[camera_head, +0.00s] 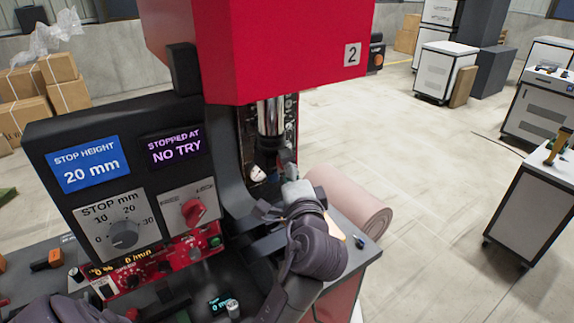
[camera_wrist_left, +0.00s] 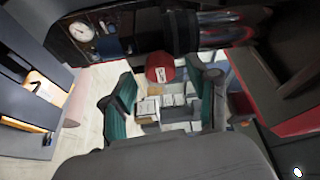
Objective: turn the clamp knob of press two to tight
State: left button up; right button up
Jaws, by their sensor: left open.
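Press two (camera_head: 270,45) is the red machine marked 2. A red pointer knob (camera_head: 193,211) sits on a pale plate on its dark front panel; its markings are too small to read, so I cannot confirm it is the clamp knob. My left gripper (camera_head: 287,172) is by the chrome ram, to the right of this panel, its fingers partly hidden by my wrist. In the left wrist view its green-padded fingers (camera_wrist_left: 165,98) are spread, with nothing held. A rounded red part (camera_wrist_left: 160,73) shows between and beyond them; I cannot tell whether it is a knob.
The panel also has a grey STOP mm dial (camera_head: 124,235), a blue 20 mm display (camera_head: 82,164) and a purple NO TRY display (camera_head: 175,147). A red control box (camera_head: 150,268) sits below. A pink roll (camera_head: 350,197) lies behind the bench. Open floor extends right.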

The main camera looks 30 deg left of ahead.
pick_arm(q)
jog(key=v, duration=0.5)
jog(key=shift+s+d, duration=0.3)
jog(key=shift+f, duration=0.1)
